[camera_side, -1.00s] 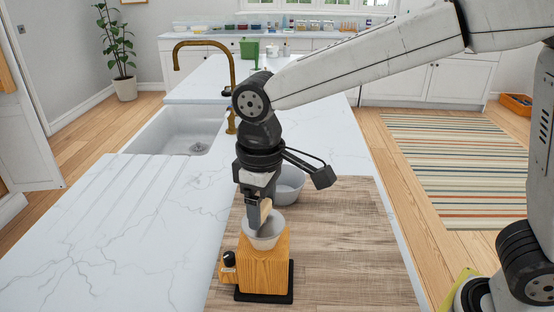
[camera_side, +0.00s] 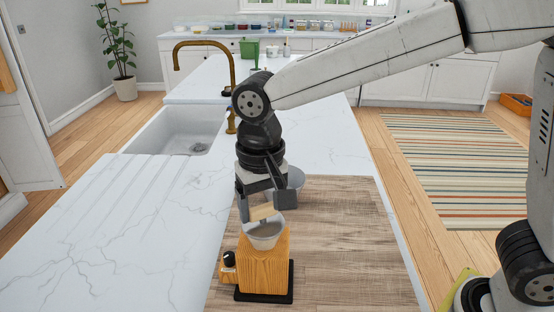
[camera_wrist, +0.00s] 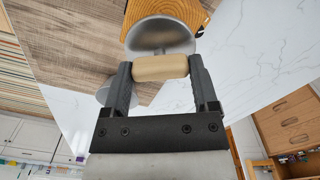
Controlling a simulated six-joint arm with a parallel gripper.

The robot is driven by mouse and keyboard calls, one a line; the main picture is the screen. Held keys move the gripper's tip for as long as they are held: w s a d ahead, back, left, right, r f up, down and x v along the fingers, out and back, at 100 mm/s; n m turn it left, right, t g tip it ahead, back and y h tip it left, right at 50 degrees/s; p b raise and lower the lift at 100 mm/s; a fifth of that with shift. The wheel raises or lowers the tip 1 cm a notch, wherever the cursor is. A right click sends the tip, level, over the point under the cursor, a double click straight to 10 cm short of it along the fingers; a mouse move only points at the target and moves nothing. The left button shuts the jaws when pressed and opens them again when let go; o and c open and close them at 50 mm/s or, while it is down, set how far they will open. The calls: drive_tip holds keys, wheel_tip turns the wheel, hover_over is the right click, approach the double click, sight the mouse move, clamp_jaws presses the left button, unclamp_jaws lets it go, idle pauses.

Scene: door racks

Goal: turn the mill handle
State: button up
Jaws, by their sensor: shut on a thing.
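The mill (camera_side: 264,267) is a wooden box with a grey metal hopper bowl (camera_side: 266,240) on top, standing on a black base. Its pale wooden handle (camera_side: 262,212) is just above the hopper. My gripper (camera_side: 261,210) points down over the mill, with its fingers closed on the handle's two ends. In the wrist view the handle (camera_wrist: 160,67) spans between both fingertips, in front of the hopper (camera_wrist: 160,36). The crank arm that joins the handle to the mill is mostly hidden.
The mill stands on a wooden board (camera_side: 340,240) on a white marble counter (camera_side: 120,220). A grey bowl (camera_side: 297,178) sits close behind my gripper, partly hidden. A sink (camera_side: 185,135) with a brass tap (camera_side: 232,80) is at the back left. The board's right side is clear.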

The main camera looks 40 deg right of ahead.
sight(262, 206)
idle(0.4)
drive_tip(key=o, duration=1.1)
drive_tip(key=shift+r, duration=3.9)
